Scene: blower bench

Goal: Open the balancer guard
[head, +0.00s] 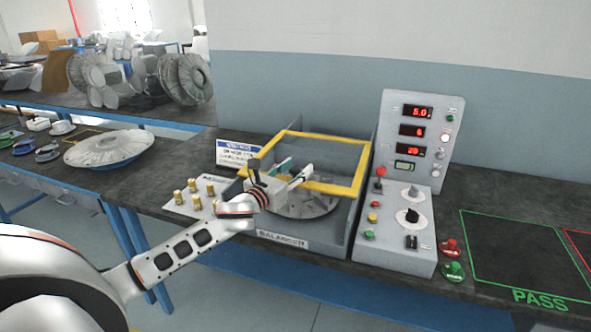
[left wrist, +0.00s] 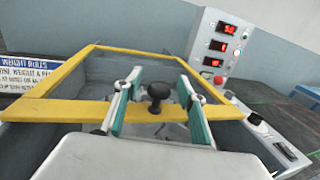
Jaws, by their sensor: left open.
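The balancer guard is a yellow frame (head: 345,188) lying across the top of the grey balancer box (head: 338,232), and it looks closed. A round disc (head: 305,206) sits in the box under it. My left gripper (head: 291,173) is over the front bar of the guard, open. In the left wrist view the yellow frame (left wrist: 68,72) fills the middle, and a black knob (left wrist: 157,92) stands by the front bar between the open teal-padded fingers (left wrist: 157,100). I cannot tell whether either finger touches the knob. My right gripper is not in view.
A control panel (head: 424,145) with red displays and knobs stands right of the box. Brass weights (head: 194,187) and a sign (head: 237,153) are on the left. A grey fan disc (head: 108,148) lies further left. The green PASS area (head: 520,250) is empty.

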